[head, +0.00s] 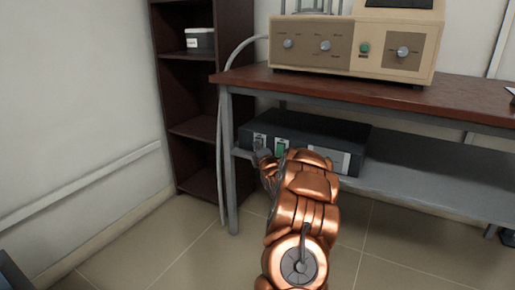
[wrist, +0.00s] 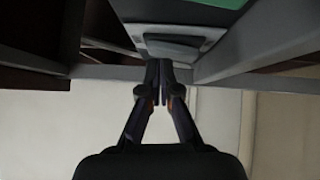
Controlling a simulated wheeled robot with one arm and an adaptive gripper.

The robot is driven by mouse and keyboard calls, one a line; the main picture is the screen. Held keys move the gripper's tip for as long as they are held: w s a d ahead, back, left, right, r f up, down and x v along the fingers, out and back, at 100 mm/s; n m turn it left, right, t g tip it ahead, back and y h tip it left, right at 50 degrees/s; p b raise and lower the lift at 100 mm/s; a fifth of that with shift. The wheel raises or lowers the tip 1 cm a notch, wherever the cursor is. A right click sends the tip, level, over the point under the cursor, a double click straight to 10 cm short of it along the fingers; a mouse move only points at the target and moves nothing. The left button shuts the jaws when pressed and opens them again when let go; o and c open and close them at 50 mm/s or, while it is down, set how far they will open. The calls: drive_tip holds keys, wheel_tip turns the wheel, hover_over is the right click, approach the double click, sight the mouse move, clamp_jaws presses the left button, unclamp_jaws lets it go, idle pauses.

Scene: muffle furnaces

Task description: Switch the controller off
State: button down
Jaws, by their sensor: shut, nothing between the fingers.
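The controller is a dark box (head: 335,131) on the lower shelf of the bench. Its front has a light panel with a switch at its left end (head: 260,138), a green part (head: 281,148) beside it and a pale label further right. My gripper (head: 258,148) is at the left end of that front, partly covering it.
A beige instrument (head: 355,45) with knobs and a green button stands on the brown bench top (head: 460,98). A bench leg (head: 230,165) and pale cable are left of my gripper. A dark bookcase (head: 200,130) stands behind. The lower shelf (head: 430,190) is clear to the right.

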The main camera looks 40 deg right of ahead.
drive_tip(key=s+a+r+p, duration=0.1)
drive_tip(key=s+a+p, duration=0.1)
drive_tip(key=s+a, duration=0.6)
drive_tip(key=shift+s+r, duration=0.3)
drive_tip(key=shift+s, duration=0.6)
drive_tip(key=shift+a, duration=0.1)
